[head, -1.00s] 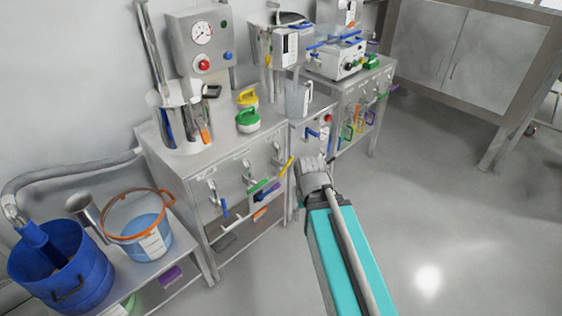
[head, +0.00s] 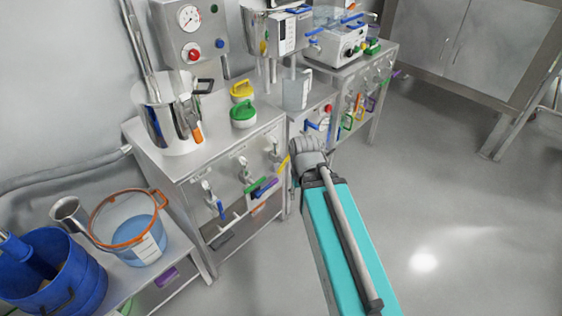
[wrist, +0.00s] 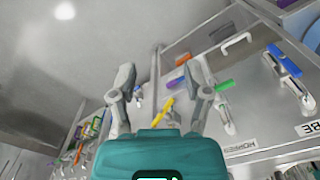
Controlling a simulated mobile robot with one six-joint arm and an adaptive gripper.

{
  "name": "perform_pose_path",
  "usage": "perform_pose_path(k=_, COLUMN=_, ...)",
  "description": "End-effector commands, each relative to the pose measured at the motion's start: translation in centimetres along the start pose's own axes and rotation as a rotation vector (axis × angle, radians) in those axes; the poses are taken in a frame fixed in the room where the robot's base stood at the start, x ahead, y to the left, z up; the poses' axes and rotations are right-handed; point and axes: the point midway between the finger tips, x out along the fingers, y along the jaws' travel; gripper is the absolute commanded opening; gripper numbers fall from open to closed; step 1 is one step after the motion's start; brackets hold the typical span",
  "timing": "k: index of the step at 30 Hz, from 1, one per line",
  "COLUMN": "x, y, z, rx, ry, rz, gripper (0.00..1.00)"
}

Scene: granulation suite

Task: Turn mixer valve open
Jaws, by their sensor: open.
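Several lever valves are on the front panel of the steel cabinet (head: 205,185). The left one has a blue handle (head: 221,210), the middle one a green handle (head: 254,184), the right one a yellow handle (head: 284,164). The wrist view is upside down. It shows the green-handled valve (wrist: 224,87) by a blurred label (wrist: 240,146) that may read MIXER. The yellow handle (wrist: 163,112) shows between my fingers, farther off. My gripper (wrist: 160,80) is open and empty, apart from the valves. In the head view my arm hides its fingers.
An orange-rimmed bucket (head: 117,241) and a blue bucket (head: 72,262) stand on a low bench at left. More valves hang on the cabinet behind. The floor (head: 460,200) at right is clear.

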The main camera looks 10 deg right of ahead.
Motion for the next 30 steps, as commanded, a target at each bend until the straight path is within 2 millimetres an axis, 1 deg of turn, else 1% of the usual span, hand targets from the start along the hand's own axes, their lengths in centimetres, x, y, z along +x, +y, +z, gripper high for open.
perform_pose_path(k=5, x=0.4, y=-0.1, z=-0.1, rx=0.013, ry=0.004, rz=-0.011, gripper=0.63)
perform_pose_path(k=8, x=1.1, y=-0.2, z=-0.4, rx=0.042, ry=0.013, rz=-0.033, gripper=0.63)
perform_pose_path(k=11, x=2.1, y=-0.2, z=-0.9, rx=0.1, ry=0.027, rz=-0.075, gripper=0.63)
perform_pose_path(k=14, x=3.5, y=-0.5, z=-1.7, rx=0.179, ry=0.045, rz=-0.137, gripper=0.63)
perform_pose_path(k=21, x=7.2, y=-1.7, z=-4.2, rx=0.443, ry=0.082, rz=-0.35, gripper=0.63)
perform_pose_path(k=30, x=10.4, y=-2.5, z=-7.8, rx=0.81, ry=0.074, rz=-0.658, gripper=0.63)
